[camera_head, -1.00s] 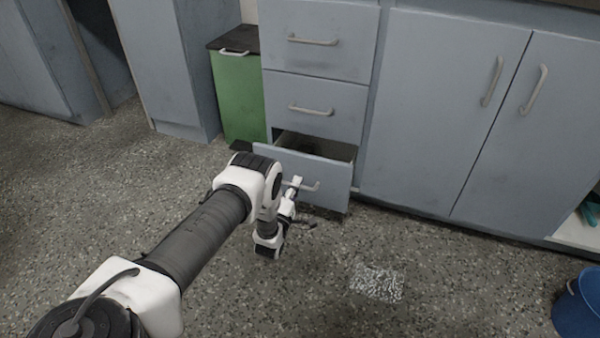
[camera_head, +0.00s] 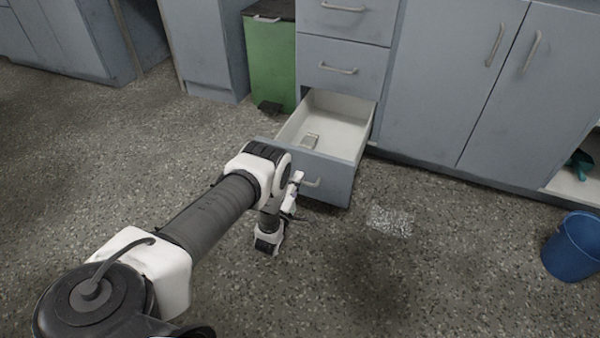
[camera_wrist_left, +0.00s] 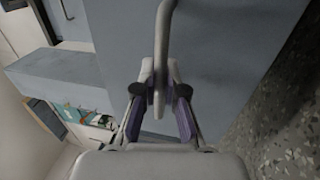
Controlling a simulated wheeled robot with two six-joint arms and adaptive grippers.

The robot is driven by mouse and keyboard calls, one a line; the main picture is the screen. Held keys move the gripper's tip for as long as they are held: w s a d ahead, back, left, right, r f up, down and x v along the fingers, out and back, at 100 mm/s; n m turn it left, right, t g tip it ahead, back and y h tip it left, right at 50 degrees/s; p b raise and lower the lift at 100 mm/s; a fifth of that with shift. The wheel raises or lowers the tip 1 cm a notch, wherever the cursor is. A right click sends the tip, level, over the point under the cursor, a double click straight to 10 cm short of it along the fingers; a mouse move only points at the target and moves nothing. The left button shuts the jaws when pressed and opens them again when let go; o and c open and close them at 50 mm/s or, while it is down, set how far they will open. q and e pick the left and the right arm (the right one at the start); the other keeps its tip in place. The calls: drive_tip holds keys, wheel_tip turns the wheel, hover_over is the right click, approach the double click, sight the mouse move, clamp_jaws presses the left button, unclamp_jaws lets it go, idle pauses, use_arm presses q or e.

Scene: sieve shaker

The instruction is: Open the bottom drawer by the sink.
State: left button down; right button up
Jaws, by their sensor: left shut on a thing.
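My left gripper (camera_head: 297,182) is at the drawer's front. In the left wrist view, my left gripper (camera_wrist_left: 160,90) has its fingers shut on the drawer's pale bar handle (camera_wrist_left: 162,40). The handle also shows in the head view (camera_head: 313,183), partly hidden by the gripper. My right gripper is in neither view.
Two closed drawers (camera_head: 343,68) sit above. A green bin (camera_head: 271,65) stands left of the stack, and closed cupboard doors (camera_head: 450,80) are to the right. A blue bucket (camera_head: 572,247) stands at far right. The speckled floor (camera_head: 400,280) in front is mostly clear.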

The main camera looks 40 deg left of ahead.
use_arm(q)
drive_tip(key=shift+s+d, duration=0.1)
drive_tip(key=shift+s, duration=0.35)
drive_tip(key=c, duration=1.2)
unclamp_jaws()
